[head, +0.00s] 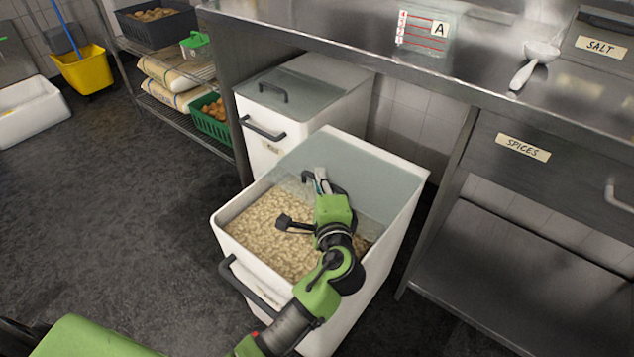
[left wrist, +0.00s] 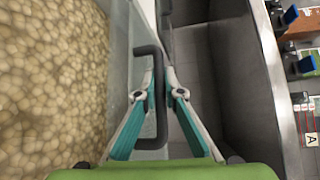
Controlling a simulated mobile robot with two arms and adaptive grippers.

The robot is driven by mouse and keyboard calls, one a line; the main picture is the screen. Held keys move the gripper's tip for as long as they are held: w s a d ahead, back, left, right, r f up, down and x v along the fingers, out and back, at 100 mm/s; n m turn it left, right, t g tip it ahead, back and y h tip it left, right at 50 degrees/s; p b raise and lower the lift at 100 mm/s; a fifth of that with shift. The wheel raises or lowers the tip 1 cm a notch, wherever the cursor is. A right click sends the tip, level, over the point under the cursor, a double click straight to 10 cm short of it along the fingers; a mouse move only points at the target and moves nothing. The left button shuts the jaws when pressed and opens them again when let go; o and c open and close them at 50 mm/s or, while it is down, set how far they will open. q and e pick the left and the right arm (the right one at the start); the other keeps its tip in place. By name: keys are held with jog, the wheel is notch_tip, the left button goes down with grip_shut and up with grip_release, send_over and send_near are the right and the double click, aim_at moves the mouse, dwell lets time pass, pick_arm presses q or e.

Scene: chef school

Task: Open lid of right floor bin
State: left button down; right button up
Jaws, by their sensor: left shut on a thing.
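The right floor bin (head: 221,240) is a white tub pulled out from under the counter, with a dark bar handle (head: 250,285) on its front. Pale beans or similar pieces (head: 275,238) show in its front part; they also show in the left wrist view (left wrist: 50,80). Its grey see-through lid (head: 370,172) is at the rear part, with the front uncovered. My left gripper (head: 322,182) is shut on the black lid handle (left wrist: 159,110), which lies between its fingers (left wrist: 157,85) in the left wrist view. My right gripper is not in view.
A second white bin (head: 300,130) with its lid shut stands to the left. The steel counter (head: 330,35) overhangs behind. A cabinet marked spices (head: 560,180) is at the right. Dark floor (head: 120,220) is clear at the left.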

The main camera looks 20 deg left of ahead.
pick_arm(q)
jog(key=shift+w+d, duration=0.35)
jog(key=shift+w, duration=0.55)
jog(key=c, duration=2.4)
grip_release()
jog(key=shift+s, duration=0.1)
jog(key=v, duration=1.2)
